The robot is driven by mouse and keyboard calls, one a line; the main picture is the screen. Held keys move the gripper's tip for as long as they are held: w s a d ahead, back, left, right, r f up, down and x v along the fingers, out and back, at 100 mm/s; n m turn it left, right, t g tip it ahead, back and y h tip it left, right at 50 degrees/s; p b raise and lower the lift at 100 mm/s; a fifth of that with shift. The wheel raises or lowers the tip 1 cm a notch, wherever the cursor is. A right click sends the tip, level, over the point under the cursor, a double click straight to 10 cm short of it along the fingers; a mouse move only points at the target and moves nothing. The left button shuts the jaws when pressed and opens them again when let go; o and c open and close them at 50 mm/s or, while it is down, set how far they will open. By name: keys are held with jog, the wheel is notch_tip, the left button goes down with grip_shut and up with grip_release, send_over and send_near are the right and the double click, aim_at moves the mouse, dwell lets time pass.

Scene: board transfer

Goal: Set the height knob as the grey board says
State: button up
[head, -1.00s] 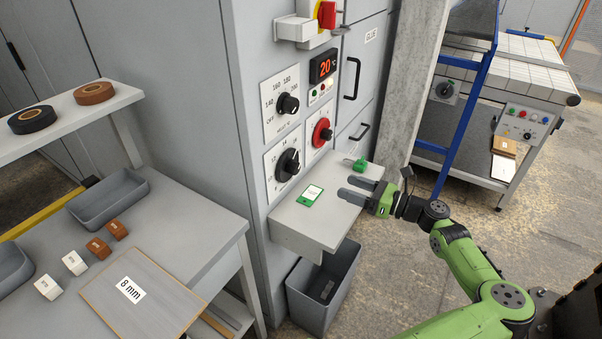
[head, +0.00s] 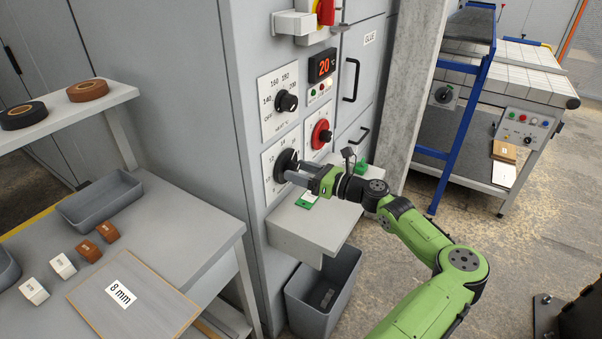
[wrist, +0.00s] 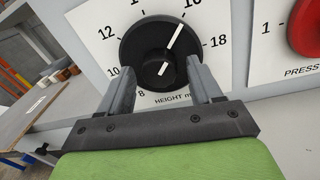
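The grey board (head: 150,306) lies on the left table in the head view, with a label reading 8 mm. The black height knob (head: 284,162) is on the white dial plate on the machine front, and it also shows in the wrist view (wrist: 140,45). Its long white pointer line aims up and right, short of the 18, at a number cut by the frame's top edge. The 8 is at the lower left of the dial. My gripper (wrist: 158,78) has its fingers apart, at the knob's lower left and lower right. Whether they touch it is unclear.
A temperature knob (head: 287,102) sits above, and a red PRESS knob (head: 321,134) is to the right. A small shelf (head: 295,228) juts out below with a green-edged card, partly hidden by my gripper. A grey bin (head: 322,295) stands under it.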

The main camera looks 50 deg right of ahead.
jog(key=c, duration=0.9)
jog(key=shift+c, duration=0.2)
